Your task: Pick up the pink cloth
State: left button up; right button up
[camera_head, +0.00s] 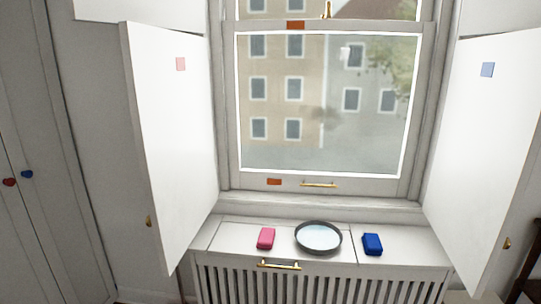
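The pink cloth (266,239) is a small folded block. It lies on the white ledge (225,238) above the slatted radiator cover, below the window. It sits to the left of a round dark-rimmed dish, with a small gap between them. Neither of my grippers shows in the head view, so their state cannot be seen.
A round dish (318,238) and a blue cloth (372,244) lie to the right on the same ledge. White shutter panels stand open at the left (172,150) and right (482,150). A brass handle (279,265) sits on the ledge's front edge. The window (320,105) is behind.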

aim_at(266, 239)
jog(key=i+j+z, duration=0.1)
jog(key=j+z, duration=0.2)
jog(key=j, duration=1.2)
jog(key=j+z, duration=0.25)
jog(key=j, duration=1.3)
jog(key=k, duration=0.05)
